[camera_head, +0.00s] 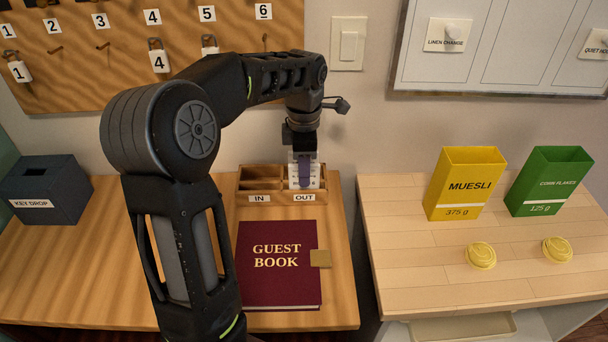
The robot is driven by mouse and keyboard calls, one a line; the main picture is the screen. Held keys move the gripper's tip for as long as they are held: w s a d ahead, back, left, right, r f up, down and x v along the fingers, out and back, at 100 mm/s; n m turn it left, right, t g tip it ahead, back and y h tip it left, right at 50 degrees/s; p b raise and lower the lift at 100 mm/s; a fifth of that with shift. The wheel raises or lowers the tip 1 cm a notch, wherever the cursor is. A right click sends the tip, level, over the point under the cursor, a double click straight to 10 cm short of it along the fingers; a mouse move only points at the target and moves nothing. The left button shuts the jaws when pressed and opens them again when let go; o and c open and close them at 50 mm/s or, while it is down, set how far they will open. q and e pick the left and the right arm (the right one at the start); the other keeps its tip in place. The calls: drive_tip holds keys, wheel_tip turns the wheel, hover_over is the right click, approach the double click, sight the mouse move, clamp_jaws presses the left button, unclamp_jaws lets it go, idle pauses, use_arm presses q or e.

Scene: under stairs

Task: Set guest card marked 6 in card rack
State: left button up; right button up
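The card rack (253,184) is a wooden box at the back of the left desk, with compartments labelled IN and OUT. White cards (315,178) stand upright in the OUT side; their numbers are too small to read, so I cannot tell which is marked 6. The IN side looks empty. My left gripper (304,178) points down over the OUT side, its bluish finger in front of the white cards. Whether it is shut on a card or open around one is not clear. My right gripper is not in view.
A maroon guest book (279,285) lies in front of the rack. A dark key drop box (46,190) stands at left. The key board (150,75) hangs behind.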

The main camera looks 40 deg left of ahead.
use_arm(q)
wheel_tip(320, 180, up, 8)
drive_tip(key=shift+f, duration=0.2)
drive_tip(key=shift+r+p, duration=0.8)
drive_tip(key=shift+p, duration=0.2)
drive_tip(key=shift+r+p, duration=0.5)
drive_tip(key=shift+s+f, duration=0.1)
